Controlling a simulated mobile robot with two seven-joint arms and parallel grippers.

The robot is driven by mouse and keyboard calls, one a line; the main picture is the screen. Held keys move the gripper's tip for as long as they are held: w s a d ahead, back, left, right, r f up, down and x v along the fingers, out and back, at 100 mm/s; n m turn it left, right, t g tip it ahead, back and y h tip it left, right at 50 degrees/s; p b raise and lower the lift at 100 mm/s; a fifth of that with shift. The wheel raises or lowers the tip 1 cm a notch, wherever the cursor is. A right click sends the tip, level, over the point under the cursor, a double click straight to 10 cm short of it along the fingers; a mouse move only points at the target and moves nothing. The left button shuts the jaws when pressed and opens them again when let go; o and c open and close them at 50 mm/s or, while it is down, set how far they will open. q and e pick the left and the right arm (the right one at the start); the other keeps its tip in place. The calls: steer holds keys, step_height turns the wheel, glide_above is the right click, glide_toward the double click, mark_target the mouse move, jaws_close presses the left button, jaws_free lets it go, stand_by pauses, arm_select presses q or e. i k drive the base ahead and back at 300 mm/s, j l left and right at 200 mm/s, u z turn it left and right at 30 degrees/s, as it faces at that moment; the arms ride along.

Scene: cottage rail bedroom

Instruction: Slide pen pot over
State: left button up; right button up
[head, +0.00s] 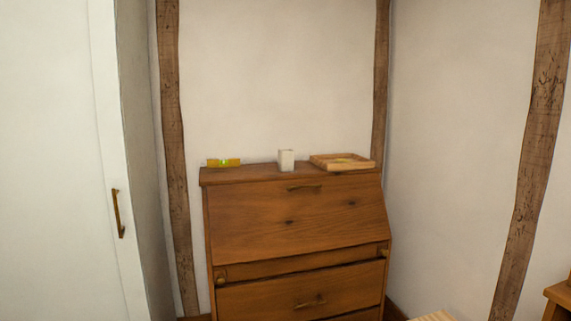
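A small white pen pot (286,160) stands upright on the top of the wooden bureau (290,215), near the middle. It looks empty from here, but its inside is too small to tell. Neither of my grippers shows in the head view, and nothing touches the pot.
A yellow spirit level (223,162) lies on the bureau top at the left. A shallow wooden tray (330,166) sits at the right. Bare strips of the top separate both from the pot. The white wall is behind. A white door (60,160) stands at far left.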

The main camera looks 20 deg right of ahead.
mark_target(286, 157)
steer(key=i+l+u, duration=0.3)
steer(key=i+l, duration=0.4)
steer(key=i, duration=0.05)
